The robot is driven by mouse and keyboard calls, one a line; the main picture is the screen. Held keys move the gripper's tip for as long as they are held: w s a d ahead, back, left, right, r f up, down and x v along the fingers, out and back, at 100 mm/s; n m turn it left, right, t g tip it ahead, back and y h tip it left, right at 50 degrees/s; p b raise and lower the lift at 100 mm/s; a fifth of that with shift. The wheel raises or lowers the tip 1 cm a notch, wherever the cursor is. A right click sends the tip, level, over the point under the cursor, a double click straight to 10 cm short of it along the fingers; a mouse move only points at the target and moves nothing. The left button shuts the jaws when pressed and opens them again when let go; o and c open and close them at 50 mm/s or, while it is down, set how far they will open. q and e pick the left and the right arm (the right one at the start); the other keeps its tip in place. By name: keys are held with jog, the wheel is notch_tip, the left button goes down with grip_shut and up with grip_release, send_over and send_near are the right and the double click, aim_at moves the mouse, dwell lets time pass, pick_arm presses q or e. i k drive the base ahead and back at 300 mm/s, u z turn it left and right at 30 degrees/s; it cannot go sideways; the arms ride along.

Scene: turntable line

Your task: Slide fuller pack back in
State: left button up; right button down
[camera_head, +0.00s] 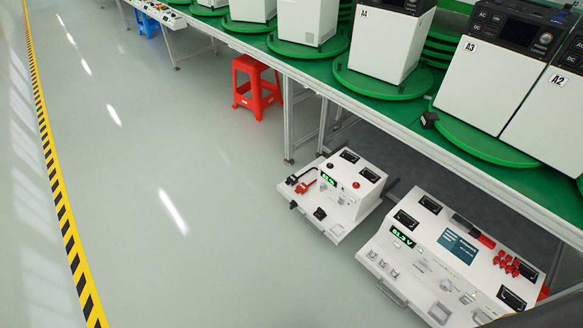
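Two white battery packs sit low by the floor, partly out from under the green-topped bench. The smaller pack (345,198) is on the left, with a small green-lit display (327,179) whose digits I cannot read surely. It has black handles on top and red and black connectors at its left front. The larger pack (450,262) is on the right. Its green display (402,237) appears to read 61.3 V, and it has a blue screen, red connectors and black handles. Neither gripper shows in view.
The bench (400,125) carries green turntables with white cabinets, including A4 (381,45), A3 (488,80) and A2 (545,110). A red stool (257,88) stands beside the bench leg. The grey floor left of the packs is clear up to the yellow-black line (62,195).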

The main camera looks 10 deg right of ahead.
aim_at(346, 174)
jog(key=u, duration=0.3)
jog(key=i, duration=1.35)
jog(key=z, duration=0.4)
